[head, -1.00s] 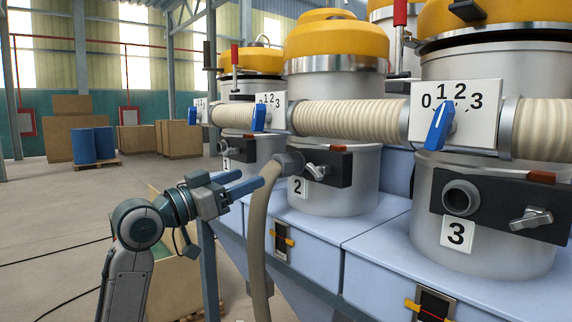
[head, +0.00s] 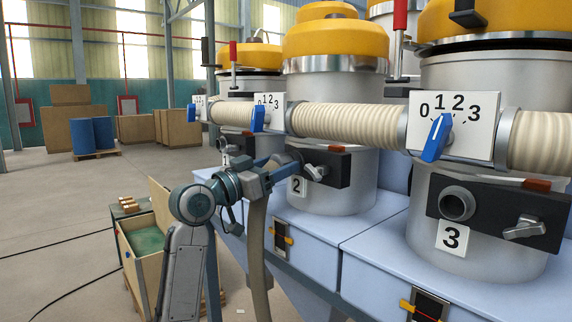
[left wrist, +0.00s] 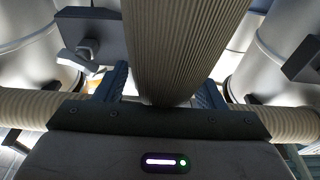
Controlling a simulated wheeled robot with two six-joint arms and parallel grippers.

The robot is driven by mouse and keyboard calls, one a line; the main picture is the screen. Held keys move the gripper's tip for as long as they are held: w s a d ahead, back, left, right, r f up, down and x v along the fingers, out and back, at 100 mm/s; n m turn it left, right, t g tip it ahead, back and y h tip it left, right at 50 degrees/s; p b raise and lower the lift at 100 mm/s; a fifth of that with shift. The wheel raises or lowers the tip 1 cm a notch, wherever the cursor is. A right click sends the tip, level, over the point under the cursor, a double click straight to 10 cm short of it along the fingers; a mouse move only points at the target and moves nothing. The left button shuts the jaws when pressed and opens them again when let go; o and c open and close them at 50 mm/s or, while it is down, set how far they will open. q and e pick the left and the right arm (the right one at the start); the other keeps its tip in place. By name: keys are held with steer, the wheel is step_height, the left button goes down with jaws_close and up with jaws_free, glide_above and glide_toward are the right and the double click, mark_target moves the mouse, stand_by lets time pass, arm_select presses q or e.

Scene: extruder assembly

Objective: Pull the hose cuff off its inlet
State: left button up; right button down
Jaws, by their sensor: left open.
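The beige hose (head: 257,255) hangs down from the inlet of the unit marked 2. Its upper end, with the cuff, is mostly hidden behind my left gripper (head: 287,169). My left gripper is open at that upper end, its blue fingers pointing at the unit. In the left wrist view the ribbed hose (left wrist: 185,45) runs between the two spread fingers. I cannot tell whether either finger touches it. My right gripper is not in view.
Unit 2 has a black plate (head: 333,168) with a grey handle beside the inlet. Unit 3 has a bare inlet (head: 457,203). A ribbed pipe (head: 345,122) runs above. An open crate (head: 140,262) stands at the lower left. The floor further left is mostly clear.

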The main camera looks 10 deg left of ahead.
arm_select(q)
steer(key=c, duration=0.9)
steer(key=shift+s+a, duration=0.1)
steer(key=v, duration=0.2)
steer(key=r+v, duration=0.1)
steer(key=v, duration=0.2)
steer(key=b+v, duration=0.1)
steer(key=v, duration=0.2)
steer(key=shift+s+a+r, duration=0.2)
steer(key=shift+r, duration=0.1)
stand_by(0.3)
steer(key=shift+f, duration=0.1)
